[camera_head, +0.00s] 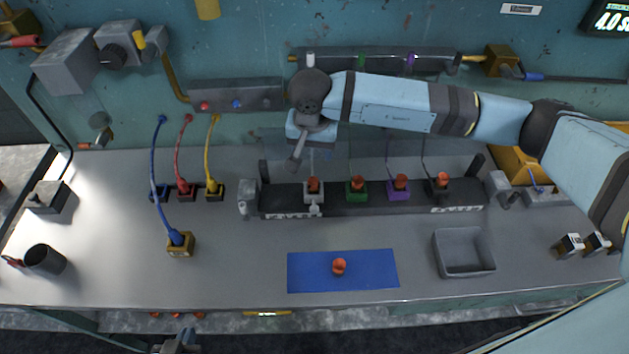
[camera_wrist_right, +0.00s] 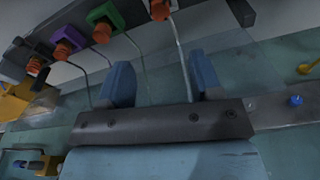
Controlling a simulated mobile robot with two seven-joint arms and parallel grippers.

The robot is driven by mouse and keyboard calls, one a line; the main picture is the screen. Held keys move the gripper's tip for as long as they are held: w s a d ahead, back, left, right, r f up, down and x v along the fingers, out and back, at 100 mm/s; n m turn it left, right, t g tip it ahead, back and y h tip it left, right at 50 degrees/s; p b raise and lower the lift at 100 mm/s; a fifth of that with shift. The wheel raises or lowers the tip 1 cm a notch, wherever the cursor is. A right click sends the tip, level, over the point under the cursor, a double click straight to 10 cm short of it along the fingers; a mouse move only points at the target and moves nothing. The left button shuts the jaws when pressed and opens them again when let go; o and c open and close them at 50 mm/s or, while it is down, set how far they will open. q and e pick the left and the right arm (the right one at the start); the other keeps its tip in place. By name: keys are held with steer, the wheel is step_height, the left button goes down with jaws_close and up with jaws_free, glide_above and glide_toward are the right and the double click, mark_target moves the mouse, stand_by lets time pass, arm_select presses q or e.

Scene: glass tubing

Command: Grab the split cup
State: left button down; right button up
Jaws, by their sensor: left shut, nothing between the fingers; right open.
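I cannot tell for sure which piece is the split cup. A small orange cup-like piece (camera_head: 339,266) lies alone on the blue mat (camera_head: 305,272). Similar orange pieces sit in the grey (camera_head: 313,184), green (camera_head: 357,182), purple (camera_head: 400,181) and dark (camera_head: 442,180) holders of the long black rack. My right gripper (camera_head: 299,158) is behind the rack's left part, above the grey holder's thin tube. In the right wrist view it (camera_wrist_right: 158,62) is open, with a thin tube showing between its fingers. My left gripper (camera_head: 182,341) is shut and empty at the bottom edge, in front of the table.
A grey tray (camera_head: 464,270) stands right of the mat. A dark mug (camera_head: 43,259) and a yellow block with a blue cable (camera_head: 180,245) stand at the left. Red and yellow cables (camera_head: 213,150) rise behind. The table around the mat is clear.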

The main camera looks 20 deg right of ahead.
mark_target(314, 181)
steer(key=f, duration=0.2)
steer(key=f+p, duration=0.1)
steer(key=f, duration=0.4)
steer(key=shift+w+d+f, duration=0.1)
steer(key=shift+w+f, duration=0.15)
steer(key=shift+f, duration=0.1)
step_height(314, 181, down, 4)
steer(key=shift+p, duration=1.25)
steer(key=shift+w+f, duration=0.15)
steer(key=shift+f, duration=0.45)
steer(key=c, duration=0.9)
steer(key=shift+c, duration=0.4)
